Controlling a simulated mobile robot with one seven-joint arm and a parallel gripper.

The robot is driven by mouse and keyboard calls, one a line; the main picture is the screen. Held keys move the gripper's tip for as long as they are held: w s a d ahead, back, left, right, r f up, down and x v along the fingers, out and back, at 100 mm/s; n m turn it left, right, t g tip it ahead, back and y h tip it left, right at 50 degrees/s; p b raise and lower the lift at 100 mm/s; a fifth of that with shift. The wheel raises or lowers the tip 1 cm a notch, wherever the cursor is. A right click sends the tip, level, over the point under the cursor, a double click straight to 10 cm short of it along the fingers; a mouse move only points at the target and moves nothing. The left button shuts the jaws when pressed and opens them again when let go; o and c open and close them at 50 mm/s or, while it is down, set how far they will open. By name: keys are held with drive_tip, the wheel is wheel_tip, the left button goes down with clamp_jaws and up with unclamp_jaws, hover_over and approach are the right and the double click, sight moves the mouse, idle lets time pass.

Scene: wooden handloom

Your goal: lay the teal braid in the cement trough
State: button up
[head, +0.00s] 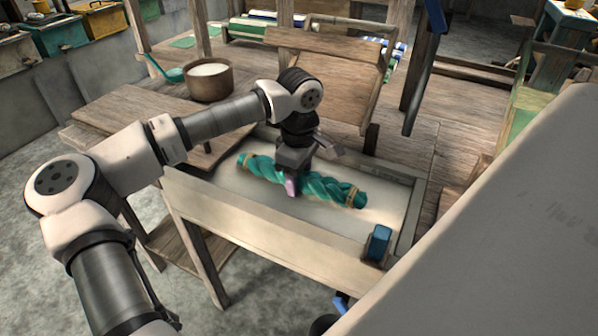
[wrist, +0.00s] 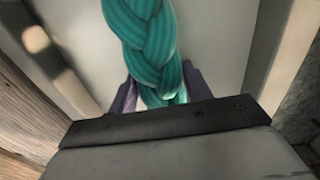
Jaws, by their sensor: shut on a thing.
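The teal braid (head: 328,187) is a thick plaited roll with a tan tie near each end. In the head view it lies lengthwise within the outline of the pale cement trough (head: 240,198), between its long walls. Whether it touches the trough floor I cannot tell. My gripper (head: 291,187) points down over the middle of the braid, with its fingers on either side. In the wrist view the braid (wrist: 147,40) runs up from between the two fingertips (wrist: 158,95), and my gripper is shut on it. The part of the braid under the gripper is hidden.
A blue block (head: 377,243) sits on the trough's front right corner. A brown pot (head: 209,82) with white contents stands behind on the left, beside a teal ladle (head: 172,74). A slanted wooden panel (head: 325,85) rises behind the trough.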

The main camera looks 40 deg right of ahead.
drive_tip(key=o, duration=0.9)
wheel_tip(320, 180, up, 14)
